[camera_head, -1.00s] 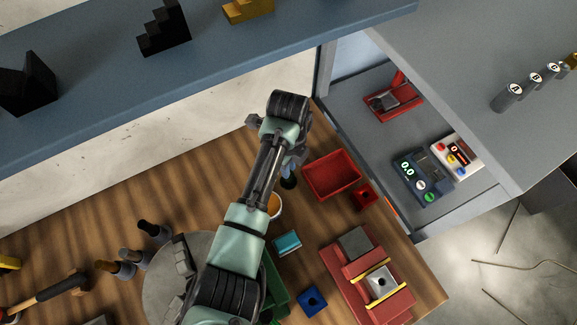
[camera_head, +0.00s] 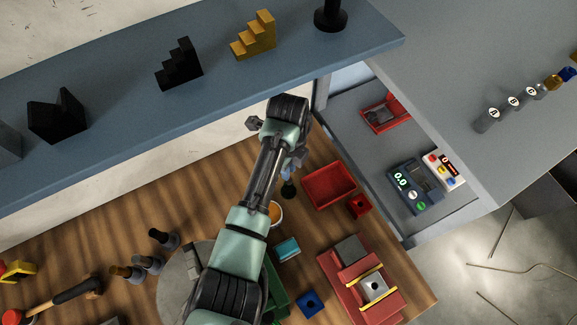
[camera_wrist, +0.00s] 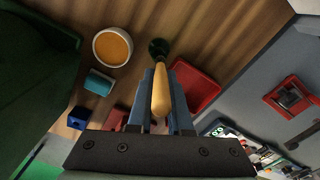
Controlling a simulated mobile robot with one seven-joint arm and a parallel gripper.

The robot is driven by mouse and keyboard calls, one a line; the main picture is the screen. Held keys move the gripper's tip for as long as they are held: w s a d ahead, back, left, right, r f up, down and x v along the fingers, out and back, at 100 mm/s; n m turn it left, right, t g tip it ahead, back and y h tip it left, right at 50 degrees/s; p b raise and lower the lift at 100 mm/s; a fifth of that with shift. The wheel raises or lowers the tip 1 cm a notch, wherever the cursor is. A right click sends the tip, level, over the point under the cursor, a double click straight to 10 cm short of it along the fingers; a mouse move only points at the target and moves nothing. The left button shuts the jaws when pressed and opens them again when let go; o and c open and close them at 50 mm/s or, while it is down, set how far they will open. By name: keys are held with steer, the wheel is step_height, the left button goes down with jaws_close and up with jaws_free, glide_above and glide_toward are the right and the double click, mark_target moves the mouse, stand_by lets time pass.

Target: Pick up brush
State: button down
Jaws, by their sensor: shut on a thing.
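The brush (camera_wrist: 160,93) has a tan wooden handle and a dark round end. In the wrist view it lies between the two blue fingers of my gripper (camera_wrist: 162,84), which is shut on its handle. The dark end points away from the gripper, over the wooden bench top. In the head view the dark end of the brush (camera_head: 289,190) shows just below my gripper (camera_head: 291,168), beside a red bin. The handle is mostly hidden there by my wrist. I cannot tell whether the dark end touches the bench.
A red bin (camera_head: 328,186) stands right of the brush, and a white cup with orange contents (camera_head: 276,212) stands left-below. A teal block (camera_head: 287,249) and a red vise-like fixture (camera_head: 362,280) lie nearer. A blue-grey shelf (camera_head: 215,95) runs along the back.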

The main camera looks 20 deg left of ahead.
step_height(320, 180, up, 2)
steer(key=shift+r+p, duration=0.15)
steer(key=shift+p, duration=0.45)
steer(key=s+a+p, duration=0.4)
steer(key=s, duration=0.4)
steer(key=s+a+f+p, duration=0.1)
steer(key=s+a+p, duration=0.2)
steer(key=s, duration=0.5)
steer(key=shift+s+a+p, duration=0.2)
steer(key=shift+a+p, duration=0.15)
steer(key=shift+p, duration=0.05)
